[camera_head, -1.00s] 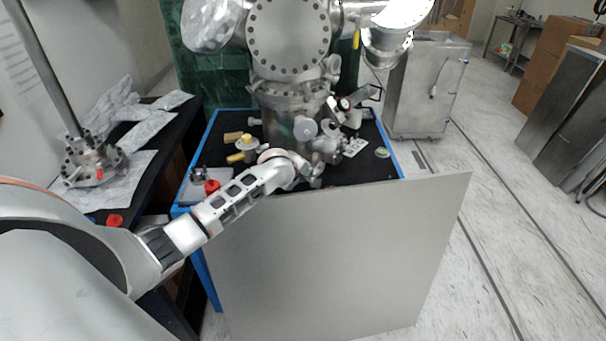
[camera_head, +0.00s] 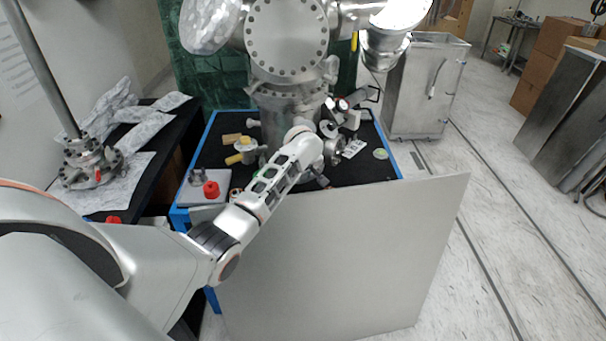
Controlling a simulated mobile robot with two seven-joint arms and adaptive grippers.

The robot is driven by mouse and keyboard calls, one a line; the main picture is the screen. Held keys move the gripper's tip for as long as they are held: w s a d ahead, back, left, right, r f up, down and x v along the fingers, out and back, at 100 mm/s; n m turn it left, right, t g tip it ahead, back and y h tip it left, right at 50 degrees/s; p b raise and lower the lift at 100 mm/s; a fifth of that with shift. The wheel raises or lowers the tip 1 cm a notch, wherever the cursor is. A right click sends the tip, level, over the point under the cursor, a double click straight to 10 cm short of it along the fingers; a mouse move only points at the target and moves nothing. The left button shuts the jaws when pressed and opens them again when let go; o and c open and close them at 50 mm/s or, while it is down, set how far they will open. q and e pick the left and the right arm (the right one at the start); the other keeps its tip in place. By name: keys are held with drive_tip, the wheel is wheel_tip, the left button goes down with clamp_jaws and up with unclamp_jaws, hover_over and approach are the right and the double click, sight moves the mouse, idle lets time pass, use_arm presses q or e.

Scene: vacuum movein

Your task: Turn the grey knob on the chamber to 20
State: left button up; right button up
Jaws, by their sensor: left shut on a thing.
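The steel chamber (camera_head: 287,40) stands upright on the black-topped cart at the top middle of the head view. My left arm reaches in from the lower left. My left gripper (camera_head: 322,152) is at the front of the chamber's lower body, among its small fittings. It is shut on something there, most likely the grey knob. The arm's end hides the knob and most of the fingers, so the knob's scale and setting cannot be read. My right gripper is not in view.
The blue-edged cart (camera_head: 400,172) carries a red-capped part (camera_head: 211,190) and a yellow-topped fitting (camera_head: 243,145) left of the chamber. A large grey panel (camera_head: 345,260) stands in front. A black side table (camera_head: 140,190) is at left.

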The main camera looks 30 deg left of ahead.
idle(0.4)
use_arm(q)
drive_tip(key=o, duration=1.1)
drive_tip(key=shift+s+d+r, duration=0.25)
drive_tip(key=shift+d+r, duration=0.05)
drive_tip(key=shift+r, duration=0.25)
drive_tip(key=v, duration=1)
drive_tip(key=shift+s+r, duration=0.25)
drive_tip(key=shift+d, duration=0.1)
